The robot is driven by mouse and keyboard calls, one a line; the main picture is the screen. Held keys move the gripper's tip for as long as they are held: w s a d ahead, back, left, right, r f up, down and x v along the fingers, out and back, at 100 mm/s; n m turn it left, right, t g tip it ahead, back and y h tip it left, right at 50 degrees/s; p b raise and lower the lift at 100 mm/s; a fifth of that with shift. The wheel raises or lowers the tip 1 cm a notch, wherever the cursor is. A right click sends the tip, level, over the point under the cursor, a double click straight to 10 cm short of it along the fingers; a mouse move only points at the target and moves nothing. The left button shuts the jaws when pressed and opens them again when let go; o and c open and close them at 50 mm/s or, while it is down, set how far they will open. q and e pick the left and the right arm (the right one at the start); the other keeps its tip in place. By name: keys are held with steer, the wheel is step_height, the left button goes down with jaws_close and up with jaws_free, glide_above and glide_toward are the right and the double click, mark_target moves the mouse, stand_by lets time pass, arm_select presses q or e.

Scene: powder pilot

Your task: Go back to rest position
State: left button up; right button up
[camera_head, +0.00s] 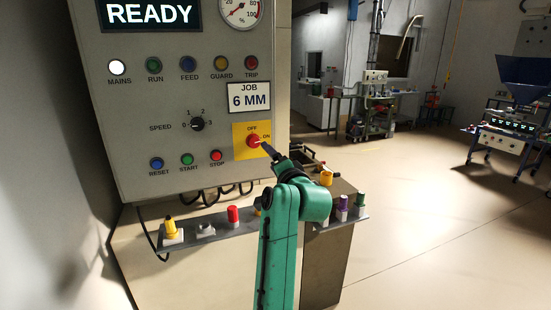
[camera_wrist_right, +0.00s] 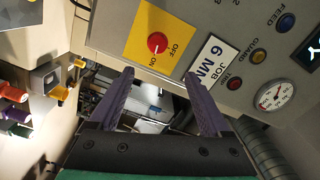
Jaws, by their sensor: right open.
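My right gripper (camera_head: 268,150) is open and empty, just in front of the control panel (camera_head: 120,122). Its two dark fingers stand apart in the right wrist view (camera_wrist_right: 158,76). The red rotary switch (camera_head: 253,141) on its yellow plate is close to the fingertips in the head view. In the wrist view the switch (camera_wrist_right: 157,43) lies beyond the fingertips, not between them. Its pale mark appears to point toward ON. My green right arm reaches up from the bottom of the head view. My left gripper is not in view.
The panel's display (camera_head: 150,14) reads READY and the MAINS lamp (camera_head: 116,67) is white. A shelf below holds a yellow knob (camera_head: 170,228) and a red one (camera_head: 233,214). More coloured knobs (camera_head: 342,208) stand right of my arm. Open floor (camera_head: 430,200) lies to the right.

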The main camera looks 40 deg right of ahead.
steer(key=s+a+f+n+g+y, duration=0.25)
steer(key=f+n, duration=0.25)
steer(key=f, duration=0.5)
steer(key=s+a+f+n+g+y, duration=0.1)
steer(key=s+a+f+n+g, duration=0.3)
steer(key=f, duration=0.5)
steer(key=s+a+f+n+g+y, duration=0.1)
steer(key=s+a+f+n+g, duration=0.3)
steer(key=s+f, duration=0.5)
steer(key=s+a+f+n+g+y, duration=0.1)
steer(key=s+a+f+n+g, duration=0.2)
steer(key=s+a+f+n, duration=0.45)
steer(key=s+d+f+g, duration=0.1)
steer(key=s+f, duration=0.1)
steer(key=f, duration=0.9)
steer(key=s+d+f, duration=0.1)
steer(key=s+f, duration=0.1)
steer(key=f, duration=1)
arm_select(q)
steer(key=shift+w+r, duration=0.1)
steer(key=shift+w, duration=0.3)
arm_select(e)
steer(key=s+d+f+g, duration=0.1)
steer(key=s+d+f, duration=0.1)
steer(key=s+f, duration=1.3)
steer(key=shift+s+d+f+g, duration=0.15)
steer(key=shift+s+d+g, duration=0.25)
steer(key=shift+s, duration=0.55)
